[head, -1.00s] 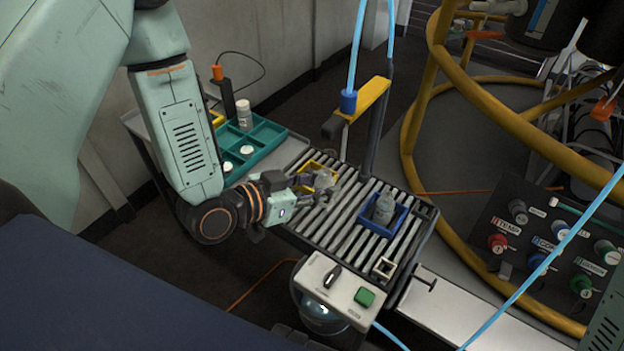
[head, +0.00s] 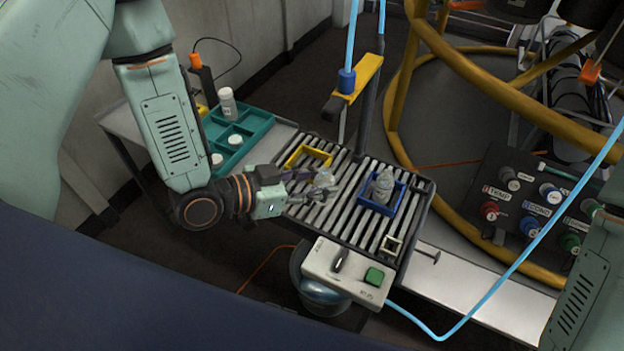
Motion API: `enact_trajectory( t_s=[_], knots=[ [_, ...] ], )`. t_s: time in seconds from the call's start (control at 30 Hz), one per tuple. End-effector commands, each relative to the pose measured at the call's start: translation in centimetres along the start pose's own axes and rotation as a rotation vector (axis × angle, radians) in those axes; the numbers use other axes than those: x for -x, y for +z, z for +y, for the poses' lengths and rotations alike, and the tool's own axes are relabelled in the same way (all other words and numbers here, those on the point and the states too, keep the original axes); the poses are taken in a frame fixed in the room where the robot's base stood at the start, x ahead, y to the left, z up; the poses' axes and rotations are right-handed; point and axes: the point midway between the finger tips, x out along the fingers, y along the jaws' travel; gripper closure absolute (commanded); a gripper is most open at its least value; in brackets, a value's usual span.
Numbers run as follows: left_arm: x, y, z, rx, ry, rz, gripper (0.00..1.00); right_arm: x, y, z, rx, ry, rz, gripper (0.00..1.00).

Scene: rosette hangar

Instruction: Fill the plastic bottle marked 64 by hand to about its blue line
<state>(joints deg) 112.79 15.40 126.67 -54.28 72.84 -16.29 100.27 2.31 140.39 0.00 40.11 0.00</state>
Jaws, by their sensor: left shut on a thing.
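My left gripper (head: 312,186) is shut on a small clear plastic bottle (head: 325,179). It holds the bottle over the roller table (head: 345,212), in front of and to the right of a yellow frame (head: 291,160). The bottle looks tilted; its number and blue line cannot be made out. Another clear bottle (head: 384,184) stands upright in a blue tray (head: 369,203) to the right. A filling spout (head: 342,126) hangs from a yellow arm (head: 366,72), fed by a blue hose (head: 353,32), behind the held bottle. My right gripper is out of view.
A teal tray (head: 262,124) with a white bottle (head: 228,102) and white caps stands at the back left. A control box (head: 325,259) with a black lever and green button (head: 374,276) is at the front.

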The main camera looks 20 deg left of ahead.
Motion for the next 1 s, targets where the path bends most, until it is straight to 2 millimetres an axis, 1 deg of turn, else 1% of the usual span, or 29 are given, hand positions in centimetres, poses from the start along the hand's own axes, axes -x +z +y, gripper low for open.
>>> enact_trajectory(
  t_s=[0.2, 0.6, 0.8, 1.0],
  knots=[
    [-1.5, -0.5, -1.1, -0.004, 0.001, 0.001, 0.8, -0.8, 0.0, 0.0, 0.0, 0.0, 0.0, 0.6],
    [-3.8, -1.3, -3.1, -0.002, 0.0, 0.0, 0.8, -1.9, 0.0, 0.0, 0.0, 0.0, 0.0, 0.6],
    [-4.5, -1.6, -3.6, -0.001, 0.0, 0.001, 0.8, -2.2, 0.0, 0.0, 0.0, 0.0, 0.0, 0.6],
    [-4.6, -1.7, -3.8, 0.0, 0.0, 0.001, 0.8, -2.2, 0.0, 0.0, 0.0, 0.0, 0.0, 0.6]
  ],
)
